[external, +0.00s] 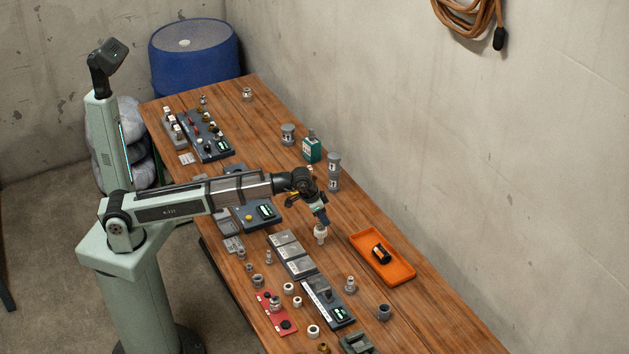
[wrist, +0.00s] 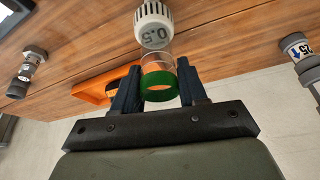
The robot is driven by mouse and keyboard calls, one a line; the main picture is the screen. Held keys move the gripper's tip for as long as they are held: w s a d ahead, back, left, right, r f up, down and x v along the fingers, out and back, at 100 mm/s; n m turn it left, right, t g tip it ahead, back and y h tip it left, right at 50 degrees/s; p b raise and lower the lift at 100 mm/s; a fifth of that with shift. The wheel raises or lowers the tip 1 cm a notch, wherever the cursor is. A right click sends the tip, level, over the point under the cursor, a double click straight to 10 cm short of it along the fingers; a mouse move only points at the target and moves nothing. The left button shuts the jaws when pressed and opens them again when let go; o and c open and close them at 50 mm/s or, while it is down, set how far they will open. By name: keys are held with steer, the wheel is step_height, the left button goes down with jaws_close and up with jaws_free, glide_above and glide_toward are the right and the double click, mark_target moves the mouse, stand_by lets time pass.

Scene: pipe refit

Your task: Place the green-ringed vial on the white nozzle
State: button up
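My gripper (wrist: 159,84) is shut on the green-ringed vial (wrist: 160,66). The vial is clear, with its green ring close to the palm and a white ribbed end piece marked 0.5 (wrist: 153,27) beyond the fingertips. In the external view, my gripper (external: 320,222) points down over the bench, and the white end piece (external: 320,235) shows below the fingers. It appears to be held above the wood. I cannot tell whether this white piece is the vial's cap or the white nozzle. No other part is clearly the white nozzle.
An orange tray (external: 398,276) holding a black-and-orange cylinder (external: 381,253) is right of my gripper. Grey plates (external: 290,254), a dark panel (external: 328,302) and a red plate (external: 270,311) lie in front, among several small fittings. A grey stacked fitting (external: 333,172) stands behind.

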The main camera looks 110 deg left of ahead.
steer(key=o, duration=0.4)
steer(key=shift+c, duration=0.2)
steer(key=shift+r, duration=0.1)
steer(key=v, duration=1.2)
steer(key=shift+a+r, duration=0.1)
steer(key=shift+r, duration=0.05)
